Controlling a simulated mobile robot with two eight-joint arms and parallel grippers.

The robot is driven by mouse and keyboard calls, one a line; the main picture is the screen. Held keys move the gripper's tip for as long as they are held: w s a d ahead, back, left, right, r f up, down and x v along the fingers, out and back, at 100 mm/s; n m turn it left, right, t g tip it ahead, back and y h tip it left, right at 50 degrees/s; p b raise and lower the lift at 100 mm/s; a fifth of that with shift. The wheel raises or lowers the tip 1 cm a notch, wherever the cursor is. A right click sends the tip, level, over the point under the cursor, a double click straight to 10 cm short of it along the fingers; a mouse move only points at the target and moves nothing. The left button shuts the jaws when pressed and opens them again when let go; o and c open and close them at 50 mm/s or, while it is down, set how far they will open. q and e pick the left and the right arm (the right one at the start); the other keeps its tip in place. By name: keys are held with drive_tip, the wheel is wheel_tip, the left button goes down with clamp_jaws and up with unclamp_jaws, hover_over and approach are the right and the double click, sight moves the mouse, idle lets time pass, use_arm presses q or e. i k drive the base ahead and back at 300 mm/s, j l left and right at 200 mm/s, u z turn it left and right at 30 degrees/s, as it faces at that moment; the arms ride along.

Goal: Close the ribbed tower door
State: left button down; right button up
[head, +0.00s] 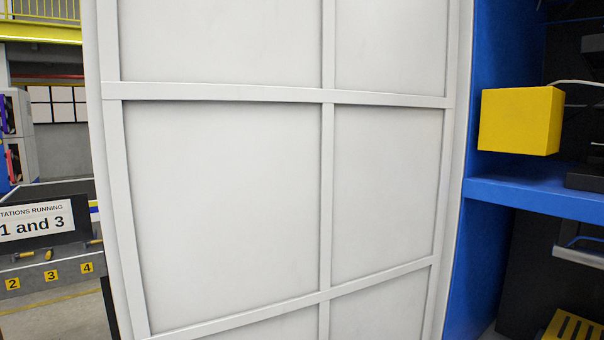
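A large white door with raised ribs (328,190) fills the middle of the head view. Its ribs form a grid of flat panels. Its right edge stands beside a blue cabinet frame (468,200), whose inside shows open to the right of the door. The door's top and bottom edges and any handle are out of view. Neither of my grippers is in the head view, so I cannot see where they are relative to the door.
A yellow box (520,121) sits on a blue shelf (540,196) inside the cabinet at the right. A yellow slotted piece (574,328) is below. At the left, a dark station with a sign (38,222) and numbered yellow labels (50,275) stands beyond the door.

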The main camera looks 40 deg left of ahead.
sight(263, 169)
drive_tip(key=k+j+z, duration=0.2)
drive_tip(key=j, duration=0.3)
drive_tip(key=k+j+z, duration=0.2)
drive_tip(key=j, duration=0.3)
drive_tip(key=k+j+z, duration=0.2)
drive_tip(key=j, duration=0.3)
drive_tip(key=k+j+z, duration=0.15)
drive_tip(key=k+j, duration=0.15)
drive_tip(key=k+j+z, duration=0.15)
drive_tip(key=j, duration=0.2)
drive_tip(key=k+j+z, duration=0.1)
drive_tip(key=j, duration=0.25)
drive_tip(key=k+j+z, duration=0.15)
drive_tip(key=j, duration=0.2)
drive_tip(key=k+j+z, duration=0.1)
drive_tip(key=j, duration=0.25)
drive_tip(key=k+j, duration=0.1)
drive_tip(key=j, duration=0.25)
drive_tip(key=k+j+z, duration=0.15)
drive_tip(key=j, duration=1.05)
drive_tip(key=u, duration=0.25)
